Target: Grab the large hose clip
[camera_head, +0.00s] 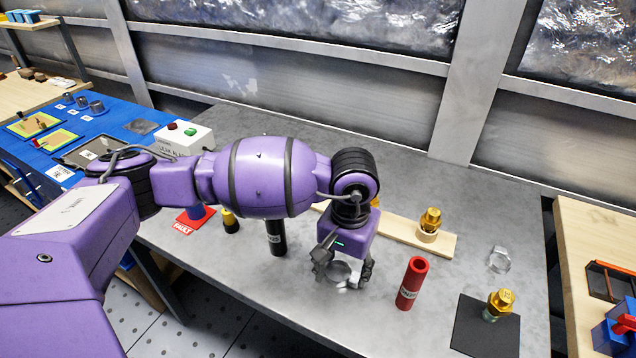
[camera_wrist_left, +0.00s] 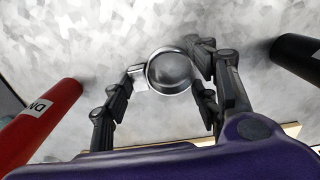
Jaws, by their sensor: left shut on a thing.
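The large hose clip (camera_head: 340,273) is a shiny silver ring with a small tightening block. My left gripper (camera_head: 342,276) is shut on it, low over the grey bench. In the left wrist view the ring (camera_wrist_left: 149,72) sits between the two dark fingers of my left gripper (camera_wrist_left: 168,72), its block by the left finger. I cannot tell whether the clip touches the bench. Another silver clip (camera_head: 498,260) lies on the bench at the right. My right gripper is not in view.
A red cylinder (camera_head: 411,284) stands right of the gripper, a black cylinder (camera_head: 276,238) left of it. Brass fittings stand on a wooden strip (camera_head: 442,243) and a black mat (camera_head: 482,330). A white control box (camera_head: 190,140) is at the back left.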

